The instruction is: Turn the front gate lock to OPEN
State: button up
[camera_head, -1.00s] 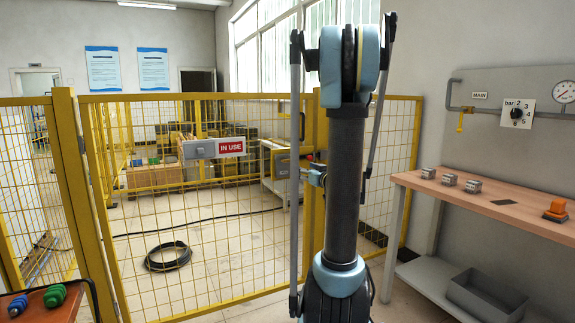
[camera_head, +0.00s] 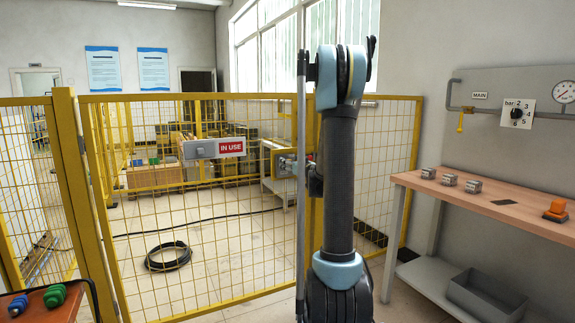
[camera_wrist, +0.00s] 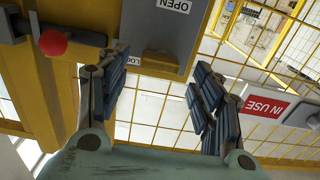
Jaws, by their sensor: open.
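The grey lock plate (camera_wrist: 160,30) is at the top of the wrist view, beside a yellow post. Its OPEN label (camera_wrist: 173,5) reads upside down, and a second label at its left edge is partly covered by a finger.
A red ball knob (camera_wrist: 52,43) on a dark bar is left of my fingers. The IN USE sign (camera_head: 231,147) and its grey box (camera_head: 197,150) are on the gate mesh. A wooden bench (camera_head: 480,200) is at right; a cable coil (camera_head: 168,256) lies beyond the mesh.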

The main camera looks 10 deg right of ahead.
jog(key=shift+x, duration=1.7)
grip_shut()
jog(key=shift+d, duration=0.2)
